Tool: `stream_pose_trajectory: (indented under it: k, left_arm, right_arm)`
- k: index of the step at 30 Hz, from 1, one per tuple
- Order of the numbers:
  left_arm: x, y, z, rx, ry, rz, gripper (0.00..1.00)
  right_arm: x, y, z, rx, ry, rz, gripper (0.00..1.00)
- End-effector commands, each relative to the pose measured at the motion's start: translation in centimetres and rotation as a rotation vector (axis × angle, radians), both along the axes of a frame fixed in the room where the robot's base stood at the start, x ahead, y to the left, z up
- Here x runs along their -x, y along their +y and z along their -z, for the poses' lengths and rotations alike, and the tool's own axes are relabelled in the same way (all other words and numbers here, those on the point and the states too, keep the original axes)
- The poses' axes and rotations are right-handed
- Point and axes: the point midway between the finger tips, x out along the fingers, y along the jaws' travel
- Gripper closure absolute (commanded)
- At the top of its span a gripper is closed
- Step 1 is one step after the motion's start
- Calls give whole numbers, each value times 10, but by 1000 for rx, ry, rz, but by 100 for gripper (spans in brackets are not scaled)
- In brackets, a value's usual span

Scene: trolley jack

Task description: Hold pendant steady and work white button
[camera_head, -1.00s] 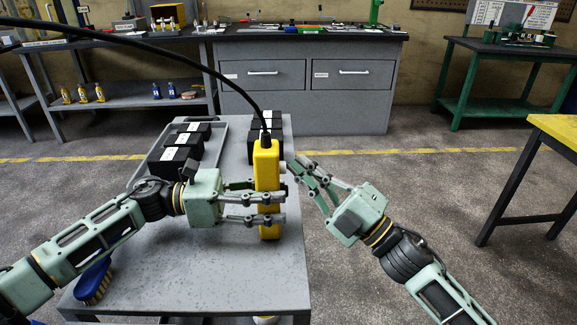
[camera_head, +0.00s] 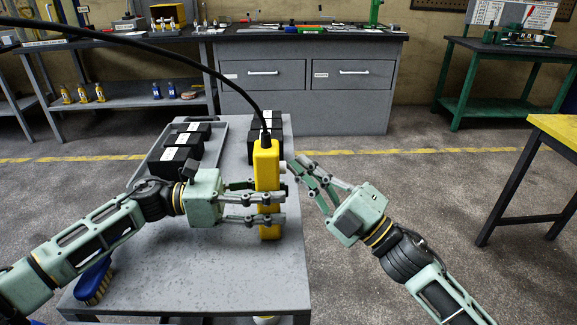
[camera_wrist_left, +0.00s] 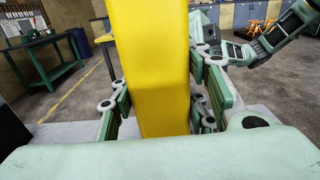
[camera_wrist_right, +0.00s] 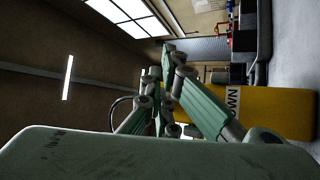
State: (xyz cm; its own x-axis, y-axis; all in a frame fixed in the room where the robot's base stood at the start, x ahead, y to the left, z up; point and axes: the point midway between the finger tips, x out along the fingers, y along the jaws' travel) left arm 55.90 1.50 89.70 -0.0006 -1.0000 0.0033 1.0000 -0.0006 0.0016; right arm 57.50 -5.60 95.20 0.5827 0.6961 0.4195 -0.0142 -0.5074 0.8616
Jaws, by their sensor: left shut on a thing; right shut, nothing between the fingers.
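The yellow pendant (camera_head: 266,160) stands upright above the grey cart, with a black cable leaving its top. My left gripper (camera_head: 279,208) is shut around its lower half; the left wrist view shows the fingers on both sides of the yellow body (camera_wrist_left: 150,60). The white button (camera_head: 283,167) sticks out of the pendant's right side, near the top. My right gripper (camera_head: 291,163) is shut and empty, its tips right beside the button; I cannot tell whether they touch it. In the right wrist view the pendant (camera_wrist_right: 285,112) shows a partly hidden label, and the button is hidden.
The grey cart (camera_head: 215,270) carries a tray of black blocks (camera_head: 180,155), more black blocks (camera_head: 264,125) behind the pendant, and a blue brush (camera_head: 94,281). The black cable (camera_head: 160,46) arcs to the upper left. A yellow-topped table (camera_head: 555,130) stands at right; floor between is clear.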

Motion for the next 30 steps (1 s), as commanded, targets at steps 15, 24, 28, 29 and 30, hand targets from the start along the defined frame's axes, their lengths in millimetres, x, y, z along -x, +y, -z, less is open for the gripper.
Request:
stream_pose_trajectory:
  k: [15, 24, 28, 29, 30]
  left_arm:
    - [1, 0, 9, -13, 6, 2, 96]
    - [1, 0, 9, -14, 6, 2, 96]
    - [1, 0, 9, -14, 6, 2, 96]
    - [1, 0, 9, -14, 6, 2, 96]
    - [1, 0, 9, -14, 6, 2, 96]
  right_arm:
    - [0, -19, 1, 0, 0, 0, 100]
    - [0, -24, 1, 1, 0, 1, 100]
    - [0, -37, 2, 2, 3, 2, 100]
    - [0, -40, 2, 2, 2, 2, 100]
    - [0, -44, 1, 1, 1, 2, 100]
